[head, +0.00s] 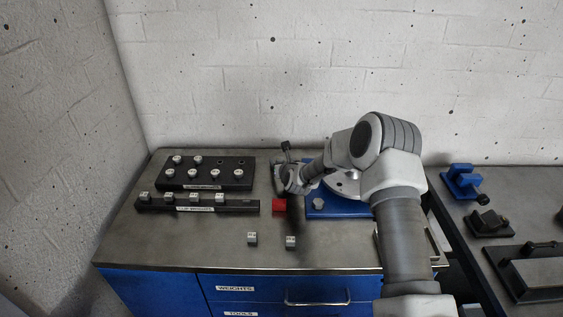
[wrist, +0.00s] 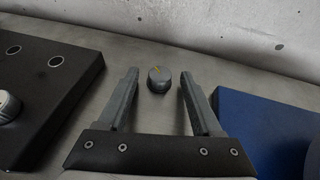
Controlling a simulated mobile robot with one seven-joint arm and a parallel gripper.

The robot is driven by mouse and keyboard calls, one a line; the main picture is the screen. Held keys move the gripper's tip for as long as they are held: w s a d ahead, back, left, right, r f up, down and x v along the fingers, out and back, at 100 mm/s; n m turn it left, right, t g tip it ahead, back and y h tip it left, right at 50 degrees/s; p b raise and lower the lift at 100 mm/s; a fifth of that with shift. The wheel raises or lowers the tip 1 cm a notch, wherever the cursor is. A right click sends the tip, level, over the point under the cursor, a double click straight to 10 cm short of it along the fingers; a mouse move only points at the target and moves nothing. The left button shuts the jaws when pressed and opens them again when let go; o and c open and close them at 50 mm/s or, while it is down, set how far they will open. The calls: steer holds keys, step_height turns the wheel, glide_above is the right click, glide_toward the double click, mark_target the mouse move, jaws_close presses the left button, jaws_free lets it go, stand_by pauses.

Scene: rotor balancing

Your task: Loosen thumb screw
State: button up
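A small dark round knob with a yellow mark on top, which looks like the thumb screw (wrist: 159,80), shows in the wrist view. My gripper (wrist: 159,76) is open and empty, with one finger to each side of the knob and clear gaps between. I cannot tell how far above or below the fingertips the knob sits. In the head view my gripper (head: 290,180) is over the back of the bench, just left of the blue base plate (head: 330,212). A small dark knob (head: 286,146) shows just behind it. A pale rotor disc (head: 343,184) on the plate is partly hidden by my arm.
A black block (head: 205,184) with silver knobs and empty holes stands left, with a labelled rack (head: 225,206) of weights before it. A red block (head: 279,206) lies near the plate. Two small weights (head: 252,238) (head: 290,242) stand near the front. The wall closes off the back.

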jaws_close()
steer(key=shift+f, duration=0.1)
steer(key=shift+d+f+y+b, duration=0.2)
steer(key=shift+f+y+b, duration=0.1)
steer(key=shift+b, duration=0.9)
steer(key=shift+n+y+b, duration=0.3)
steer(key=shift+n+b, duration=0.1)
steer(key=shift+b, duration=0.2)
steer(key=n+g+y+b, duration=0.1)
steer(key=b, duration=0.2)
steer(key=shift+n+y, duration=0.3)
steer(key=shift+r+n+y+b, duration=0.25)
steer(key=shift+n+y+b, duration=0.05)
steer(key=shift+b, duration=0.35)
